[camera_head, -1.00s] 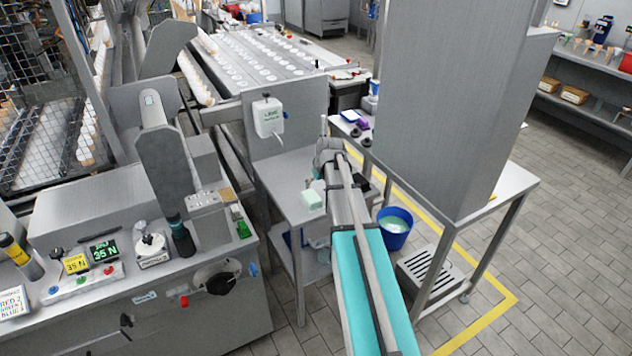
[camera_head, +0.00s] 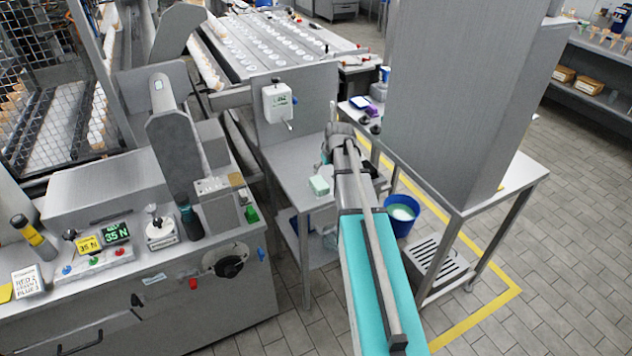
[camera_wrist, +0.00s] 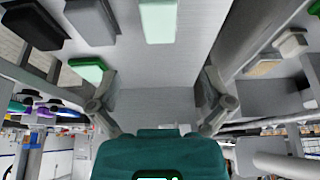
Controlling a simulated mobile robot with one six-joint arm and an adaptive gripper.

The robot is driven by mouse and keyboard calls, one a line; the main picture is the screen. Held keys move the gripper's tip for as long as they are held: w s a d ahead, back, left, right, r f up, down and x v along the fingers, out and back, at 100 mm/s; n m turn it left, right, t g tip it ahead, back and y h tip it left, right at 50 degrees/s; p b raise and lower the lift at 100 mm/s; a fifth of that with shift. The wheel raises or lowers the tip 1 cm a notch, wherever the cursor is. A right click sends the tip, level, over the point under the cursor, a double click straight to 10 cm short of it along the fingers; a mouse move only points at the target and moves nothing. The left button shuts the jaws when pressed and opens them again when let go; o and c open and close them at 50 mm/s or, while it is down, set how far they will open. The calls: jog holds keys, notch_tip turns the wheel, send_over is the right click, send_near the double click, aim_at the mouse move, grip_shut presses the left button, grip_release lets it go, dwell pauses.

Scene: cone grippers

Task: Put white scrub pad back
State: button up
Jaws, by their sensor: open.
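A pale mint-white block (camera_head: 318,185), which looks like the white scrub pad, rests on a small steel table (camera_head: 290,160). A pale pad also shows at the top of the wrist view (camera_wrist: 158,22); it looks like the same one. My gripper (camera_head: 338,142) is over the right side of this table, beyond the pad in the head view. In the wrist view my gripper (camera_wrist: 158,103) has its two fingers wide apart with nothing between them. My arm hides part of the table's right side.
In the wrist view a green pad (camera_wrist: 88,70) and dark blocks (camera_wrist: 91,20) are at the upper left. A soap dispenser (camera_head: 278,102) hangs on the panel behind the table. A blue bucket (camera_head: 401,215) stands to the right, by a steel bench (camera_head: 512,185).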

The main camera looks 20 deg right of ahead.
jog(key=s+a+f+g, duration=0.1)
jog(key=s+a+g, duration=0.3)
jog(key=s+a, duration=1.6)
jog(key=a, duration=0.3)
jog(key=shift+s+f, duration=0.2)
jog(key=shift+s, duration=0.1)
jog(key=shift+a, duration=0.1)
